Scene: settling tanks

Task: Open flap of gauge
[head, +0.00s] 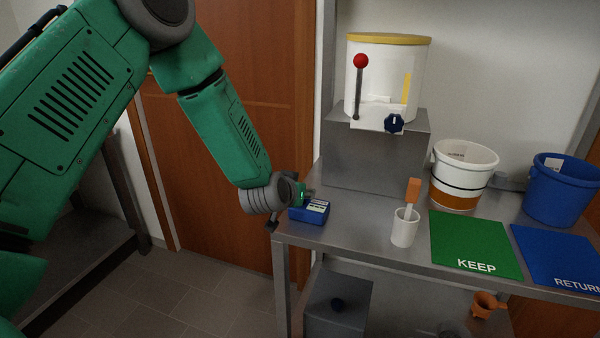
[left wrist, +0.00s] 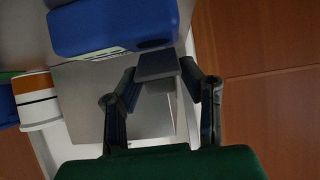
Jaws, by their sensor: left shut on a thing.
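The gauge (head: 308,214) is a small blue box with a pale, marked top face, at the left front corner of the metal table. Its blue body (left wrist: 115,25) fills the top of the left wrist view. My left gripper (head: 302,196) is at its left rear side. In the left wrist view my left gripper (left wrist: 162,80) has its fingertips on either side of a dark grey plate, the flap (left wrist: 157,66), beside the blue body. How far the flap is swung is hard to tell. My right gripper is not in view.
A white cup (head: 404,232) with an orange-handled tool stands right of the gauge. Beyond are a green KEEP mat (head: 475,240), a blue RETURN mat (head: 560,255), a white-orange bucket (head: 465,165) and a blue bucket (head: 555,190). A white tank (head: 385,80) stands on a grey block behind.

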